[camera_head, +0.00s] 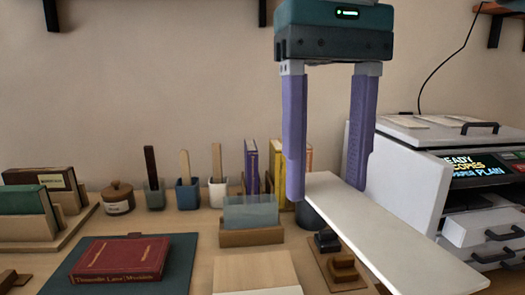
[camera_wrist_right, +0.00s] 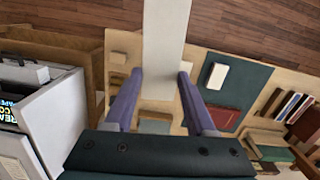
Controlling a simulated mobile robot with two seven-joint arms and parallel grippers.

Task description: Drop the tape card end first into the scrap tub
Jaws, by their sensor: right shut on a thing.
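The tape card (camera_head: 385,230) is a long, flat white strip. My right gripper (camera_head: 326,190) is shut on it near its far end, with a purple finger at each side edge. The card slants from the fingers toward the lower right of the head view, above the table. In the right wrist view the card (camera_wrist_right: 165,40) runs from between the fingertips (camera_wrist_right: 160,76) to the top edge. A dark round container (camera_head: 309,217) shows partly behind the card and finger; I cannot tell whether it is the scrap tub. My left gripper is not in view.
A grey-white machine (camera_head: 405,185) with a screen stands at the right. A wooden holder with a clear block (camera_head: 250,215), several cups with sticks, and upright books (camera_head: 252,165) line the back. A red book (camera_head: 120,258) lies on a dark mat at the left.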

